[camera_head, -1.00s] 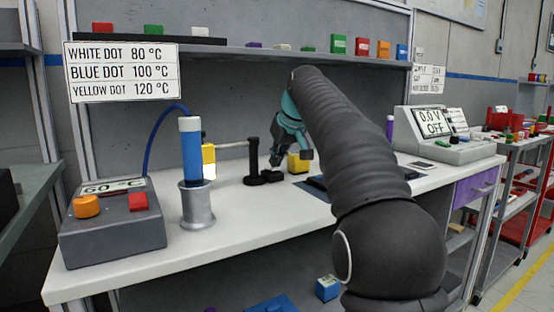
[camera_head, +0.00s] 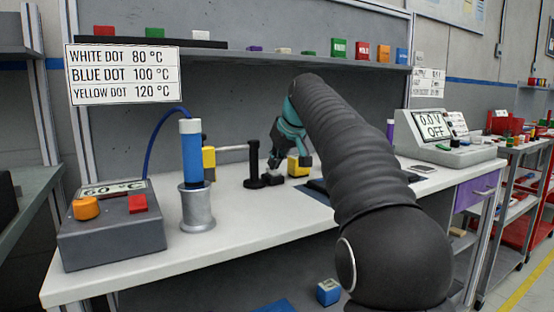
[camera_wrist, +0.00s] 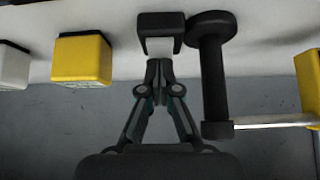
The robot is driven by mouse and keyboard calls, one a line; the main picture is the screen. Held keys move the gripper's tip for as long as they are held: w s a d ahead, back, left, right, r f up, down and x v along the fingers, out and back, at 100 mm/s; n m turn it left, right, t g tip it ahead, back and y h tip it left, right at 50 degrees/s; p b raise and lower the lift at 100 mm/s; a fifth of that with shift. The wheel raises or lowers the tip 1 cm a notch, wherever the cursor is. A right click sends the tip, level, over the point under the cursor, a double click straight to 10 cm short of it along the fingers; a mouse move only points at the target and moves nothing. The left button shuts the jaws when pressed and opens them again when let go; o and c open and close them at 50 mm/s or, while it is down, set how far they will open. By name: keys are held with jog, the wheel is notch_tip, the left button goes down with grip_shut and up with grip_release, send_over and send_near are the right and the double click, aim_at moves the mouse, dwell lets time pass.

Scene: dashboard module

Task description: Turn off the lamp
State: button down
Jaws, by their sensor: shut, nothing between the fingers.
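No part is clearly recognisable as a lamp. A black upright post (camera_head: 253,162) on a round base carries a horizontal metal rod (camera_head: 233,148) that leads to a yellow piece (camera_head: 209,158) on its left. A small black block (camera_head: 272,179) lies beside the post's base; it also shows at the top of the wrist view (camera_wrist: 160,33). My gripper (camera_head: 272,168) is over that block, right of the post. In the wrist view my gripper (camera_wrist: 160,66) is shut and empty, its tips at the block's edge; contact is unclear.
A yellow block (camera_head: 299,165) stands just right of my gripper. A blue-and-white soldering-iron-like tool (camera_head: 191,152) stands in a metal holder (camera_head: 197,207), left of the post. A grey heater box (camera_head: 112,230) and a meter (camera_head: 442,140) reading OFF flank the bench. The front benchtop (camera_head: 150,262) is clear.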

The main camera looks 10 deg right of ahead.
aim_at(276, 173)
jog(key=shift+w+r, duration=0.1)
dwell(0.3)
jog(key=r+p, duration=0.3)
jog(key=shift+s+d+r, duration=0.1)
jog(key=shift+s+r, duration=0.15)
jog(key=shift+r, duration=0.15)
jog(key=s+d+r, duration=0.2)
jog(key=s+r, duration=0.3)
jog(key=s, duration=0.3)
jog(key=shift+d+r, duration=0.25)
jog(key=shift+r, duration=0.05)
jog(key=shift+s, duration=0.1)
